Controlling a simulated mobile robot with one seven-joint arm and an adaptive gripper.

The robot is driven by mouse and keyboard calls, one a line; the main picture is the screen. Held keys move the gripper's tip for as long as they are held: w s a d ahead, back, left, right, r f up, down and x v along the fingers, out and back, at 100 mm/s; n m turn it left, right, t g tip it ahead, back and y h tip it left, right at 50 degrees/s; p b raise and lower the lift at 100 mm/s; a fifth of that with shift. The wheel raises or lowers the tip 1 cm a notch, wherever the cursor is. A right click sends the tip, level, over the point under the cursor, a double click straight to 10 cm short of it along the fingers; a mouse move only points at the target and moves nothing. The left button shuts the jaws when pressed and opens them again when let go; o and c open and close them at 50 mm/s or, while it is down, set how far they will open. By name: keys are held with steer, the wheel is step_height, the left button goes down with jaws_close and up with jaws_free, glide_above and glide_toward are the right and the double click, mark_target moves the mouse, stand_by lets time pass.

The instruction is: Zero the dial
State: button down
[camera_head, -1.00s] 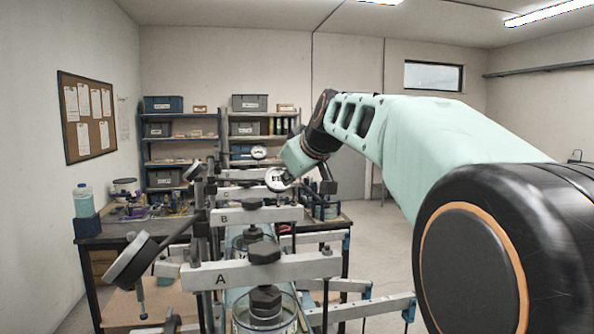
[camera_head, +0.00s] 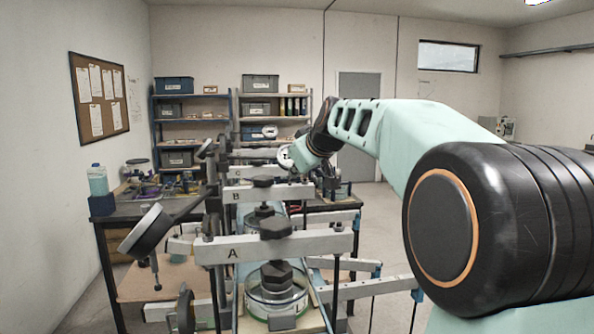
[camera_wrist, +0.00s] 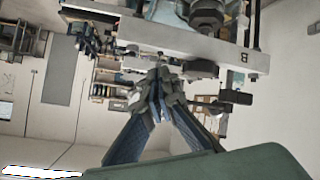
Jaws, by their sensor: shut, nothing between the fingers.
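A row of lever frames runs away from me in the head view, with grey beams marked A (camera_head: 315,244), B (camera_head: 285,191) and C further back. A round white-faced dial (camera_head: 285,157) is beside my wrist near the C frame; its pointer is too small to read. Another pale dial (camera_head: 270,131) stands behind it. A larger dial (camera_head: 145,230) on the A frame is nearly edge-on, face hidden. My gripper is shut and empty in the wrist view (camera_wrist: 163,82), its fingertips overlapping the B beam (camera_wrist: 190,40) in the picture. I cannot tell whether they touch anything.
Glass vessels (camera_head: 277,300) stand under the beams. Rods and posts crowd the space around them. A workbench (camera_head: 125,211) and shelves (camera_head: 190,129) stand behind. Open floor (camera_head: 385,225) lies right of the frames.

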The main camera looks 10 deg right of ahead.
steer(key=shift+w+r, duration=0.1)
steer(key=shift+r, duration=0.15)
stand_by(0.3)
steer(key=shift+d, duration=0.15)
